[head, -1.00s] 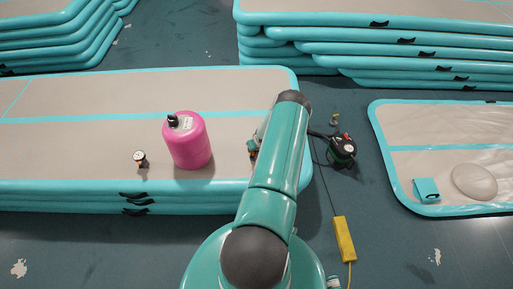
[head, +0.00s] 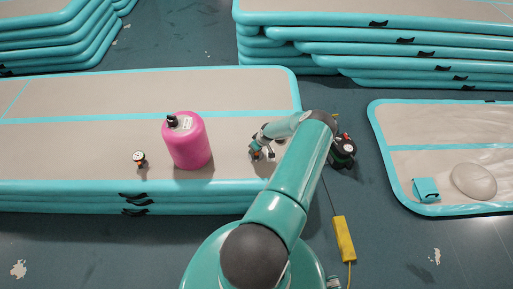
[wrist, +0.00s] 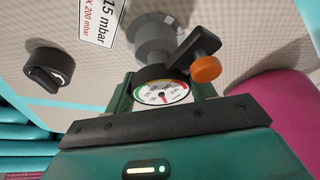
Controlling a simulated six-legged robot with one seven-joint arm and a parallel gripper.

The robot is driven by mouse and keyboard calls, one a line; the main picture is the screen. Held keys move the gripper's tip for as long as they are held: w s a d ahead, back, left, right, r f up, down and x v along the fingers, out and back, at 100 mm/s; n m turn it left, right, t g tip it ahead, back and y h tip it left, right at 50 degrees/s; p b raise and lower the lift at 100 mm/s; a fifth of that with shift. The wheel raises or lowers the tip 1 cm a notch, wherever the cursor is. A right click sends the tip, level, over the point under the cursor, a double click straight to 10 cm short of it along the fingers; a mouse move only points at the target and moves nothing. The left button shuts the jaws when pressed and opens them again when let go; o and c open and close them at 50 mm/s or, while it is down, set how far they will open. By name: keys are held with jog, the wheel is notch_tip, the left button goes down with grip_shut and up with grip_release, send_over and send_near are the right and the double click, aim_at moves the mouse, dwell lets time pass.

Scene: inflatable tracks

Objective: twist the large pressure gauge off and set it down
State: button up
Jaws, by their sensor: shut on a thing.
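My gripper (wrist: 163,93) is shut on a round pressure gauge (wrist: 162,93) with a white dial and coloured scale, seen between the fingers in the wrist view. An orange knob (wrist: 205,68) sticks out beside the dial. A grey round fitting (wrist: 154,38) lies right behind the gauge; I cannot tell whether the two are still joined. In the head view my gripper (head: 262,152) is low over the right end of the beige track. A second small gauge (head: 139,158) stands on the track, left of the pink cylinder.
The pink cylinder (head: 186,141) stands on the track (head: 80,150), left of my gripper. A black knob (wrist: 48,70) and a pressure label (wrist: 97,20) are on the track near the gauge. A dark pump (head: 343,152) and yellow block (head: 344,238) are on the floor at right.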

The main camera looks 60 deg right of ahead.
jog(key=o, duration=1.1)
jog(key=shift+o, duration=0.2)
jog(key=v, duration=1.3)
jog(key=shift+s+r, duration=0.2)
jog(key=shift+r, duration=0.15)
